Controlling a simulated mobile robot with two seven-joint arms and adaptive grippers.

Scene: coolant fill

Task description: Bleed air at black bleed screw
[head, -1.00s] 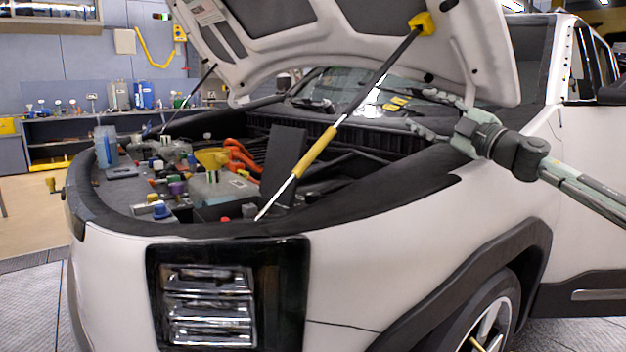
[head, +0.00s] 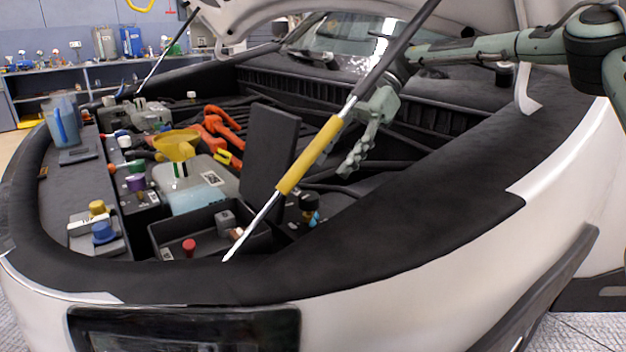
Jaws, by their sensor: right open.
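A black-topped knob (head: 308,202), which looks like the black bleed screw, stands in the engine bay just right of the yellow-sleeved hood strut. A blue part and a brass-coloured part show beside and below it. My right gripper (head: 357,160) hangs over the bay behind the strut, fingers pointing down. It is open and empty, above and to the right of the black knob and apart from it. The strut and viewing angle hide part of the gripper. My left gripper is not in view.
The hood strut (head: 308,156) slants across the bay in front of the gripper. A black upright panel (head: 270,150) stands left of it. A yellow funnel (head: 178,146) sits on the coolant tank (head: 205,190). A red knob (head: 189,246) and a clear jug (head: 64,122) are farther left.

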